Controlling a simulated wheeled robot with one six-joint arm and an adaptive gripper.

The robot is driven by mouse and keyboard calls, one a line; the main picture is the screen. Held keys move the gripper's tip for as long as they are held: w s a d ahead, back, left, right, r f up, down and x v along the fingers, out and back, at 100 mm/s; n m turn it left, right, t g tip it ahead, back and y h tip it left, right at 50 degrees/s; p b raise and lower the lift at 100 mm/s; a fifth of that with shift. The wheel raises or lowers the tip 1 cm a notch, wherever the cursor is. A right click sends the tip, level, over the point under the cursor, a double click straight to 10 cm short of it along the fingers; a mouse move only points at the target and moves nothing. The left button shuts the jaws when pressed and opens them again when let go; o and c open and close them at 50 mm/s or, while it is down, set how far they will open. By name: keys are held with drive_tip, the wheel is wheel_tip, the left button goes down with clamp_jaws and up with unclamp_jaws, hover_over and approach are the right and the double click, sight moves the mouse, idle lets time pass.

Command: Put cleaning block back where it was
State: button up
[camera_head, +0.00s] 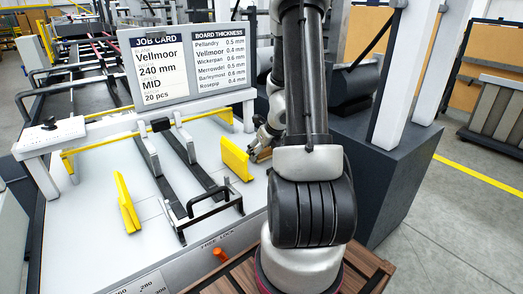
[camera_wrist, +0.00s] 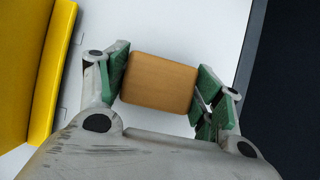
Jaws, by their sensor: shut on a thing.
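The cleaning block (camera_wrist: 159,81) is a tan-orange block with rounded edges. In the wrist view it sits between the green-padded fingers of my gripper (camera_wrist: 160,84), which are shut on it. The white table surface shows beyond it; I cannot tell whether the block touches it. In the head view my gripper (camera_head: 260,150) is at the right part of the white table, just right of a yellow guide plate, and a small bit of the block (camera_head: 264,154) shows beside it. My arm hides much of that area.
The yellow guide plate (camera_head: 235,159) stands close left of my gripper and also shows in the wrist view (camera_wrist: 45,75). A second yellow plate (camera_head: 127,204) and dark rails (camera_head: 190,160) lie further left. A job card board (camera_head: 188,62) stands behind. The white table (camera_head: 100,165) has bare areas.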

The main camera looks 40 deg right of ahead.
drive_tip(key=shift+s+a+f, duration=0.1)
drive_tip(key=shift+s+f, duration=0.1)
drive_tip(key=shift+f, duration=0.1)
drive_tip(key=o, duration=1.2)
drive_tip(key=shift+w+f, duration=0.1)
drive_tip(key=shift+f, duration=0.1)
drive_tip(key=shift+r, duration=0.1)
